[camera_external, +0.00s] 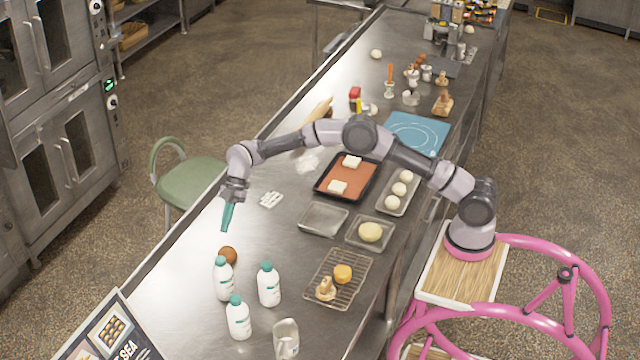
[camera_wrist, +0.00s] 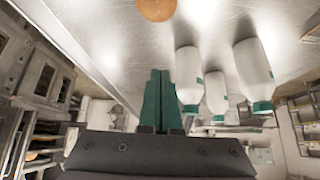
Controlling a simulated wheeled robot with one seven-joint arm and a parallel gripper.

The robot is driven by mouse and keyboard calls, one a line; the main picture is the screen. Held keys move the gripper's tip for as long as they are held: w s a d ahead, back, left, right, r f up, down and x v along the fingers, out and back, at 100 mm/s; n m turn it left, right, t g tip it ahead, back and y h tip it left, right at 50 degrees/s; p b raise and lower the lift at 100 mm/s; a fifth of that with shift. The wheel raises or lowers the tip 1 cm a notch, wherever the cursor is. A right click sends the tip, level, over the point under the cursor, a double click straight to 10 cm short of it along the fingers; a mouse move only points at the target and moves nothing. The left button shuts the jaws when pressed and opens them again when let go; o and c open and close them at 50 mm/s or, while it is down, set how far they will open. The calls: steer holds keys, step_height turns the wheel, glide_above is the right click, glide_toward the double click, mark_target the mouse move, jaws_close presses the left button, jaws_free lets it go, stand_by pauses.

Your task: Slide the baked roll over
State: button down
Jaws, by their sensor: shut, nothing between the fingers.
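A round brown baked roll (camera_external: 228,255) sits on the steel counter (camera_external: 285,215) near its left edge, just behind the white bottles. It also shows in the wrist view (camera_wrist: 157,8), cut off by the top edge. My gripper (camera_external: 226,229) has teal fingers pointing down, a little above and beyond the roll in the external view, apart from it. The fingers (camera_wrist: 160,75) are shut together with nothing between them.
Three white bottles with teal caps (camera_external: 268,287) stand close to the roll, one almost against it. A wire rack (camera_external: 325,265) holds a golden bun and a wooden stamp-like item. Trays (camera_external: 322,219) lie further back. A green chair (camera_external: 190,180) stands left of the counter.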

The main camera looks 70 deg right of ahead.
glide_above(222, 254)
steer(key=d, duration=0.1)
steer(key=shift+n, duration=0.4)
steer(key=f, duration=0.4)
steer(key=shift+s+f, duration=0.1)
steer(key=shift+s, duration=0.2)
steer(key=x, duration=1)
steer(key=shift+s+a, duration=0.15)
steer(key=d, duration=0.3)
steer(key=shift+r, duration=0.25)
steer(key=shift+d, duration=0.6)
steer(key=shift+d, duration=0.1)
steer(key=d, duration=2)
steer(key=shift+d, duration=0.1)
